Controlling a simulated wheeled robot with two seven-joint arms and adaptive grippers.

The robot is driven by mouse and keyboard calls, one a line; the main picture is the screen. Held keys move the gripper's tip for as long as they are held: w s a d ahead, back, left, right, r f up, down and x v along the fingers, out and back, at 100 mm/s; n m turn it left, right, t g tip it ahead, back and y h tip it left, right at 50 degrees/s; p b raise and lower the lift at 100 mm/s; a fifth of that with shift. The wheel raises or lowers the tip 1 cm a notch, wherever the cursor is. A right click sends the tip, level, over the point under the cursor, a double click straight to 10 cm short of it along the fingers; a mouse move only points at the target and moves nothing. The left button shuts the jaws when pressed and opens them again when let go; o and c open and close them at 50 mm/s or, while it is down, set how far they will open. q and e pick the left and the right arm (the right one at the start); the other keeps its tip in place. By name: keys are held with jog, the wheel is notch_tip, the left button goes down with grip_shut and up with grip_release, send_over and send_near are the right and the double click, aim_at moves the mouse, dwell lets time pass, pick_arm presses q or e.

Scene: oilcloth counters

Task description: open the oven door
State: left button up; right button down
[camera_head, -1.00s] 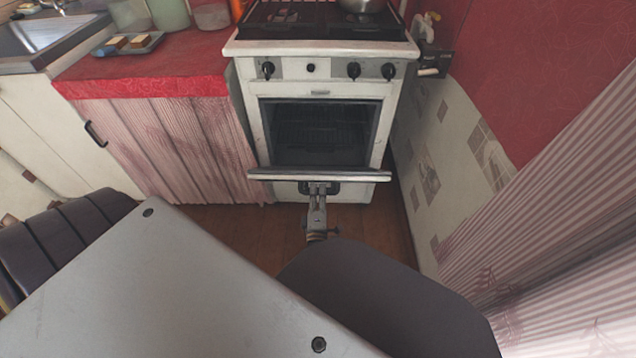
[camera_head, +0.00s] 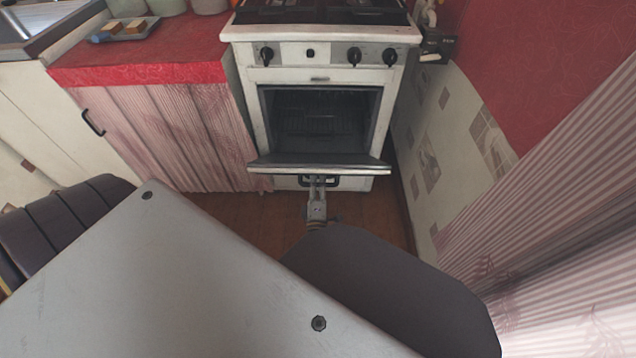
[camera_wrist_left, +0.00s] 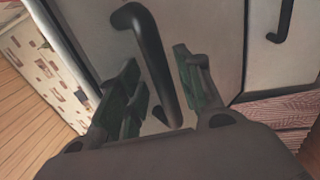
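The white oven (camera_head: 400,60) stands at the back centre. Its door (camera_head: 290,162) is tilted partly down, with a dark gap above it into the cavity (camera_head: 320,115). My left gripper (camera_head: 317,182) is at the middle of the door's near edge, just under it. In the left wrist view, a black bar handle (camera_wrist_left: 152,50) passes between the two fingers of the left gripper (camera_wrist_left: 160,90). The fingers stand apart with visible gaps to the bar, so it looks open around it. My right gripper is not in view.
A red-topped counter (camera_head: 150,55) with a pink curtain front (camera_head: 170,135) adjoins the oven on the left. A patterned wall (camera_head: 430,150) is close on the right. A small tray (camera_head: 125,32) sits on the counter. Wooden floor (camera_head: 250,215) shows in front.

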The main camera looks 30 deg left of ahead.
aim_at(318, 164)
pick_arm(q)
jog(key=shift+r, duration=0.1)
jog(key=shift+r, duration=4.9)
jog(key=shift+c, duration=0.4)
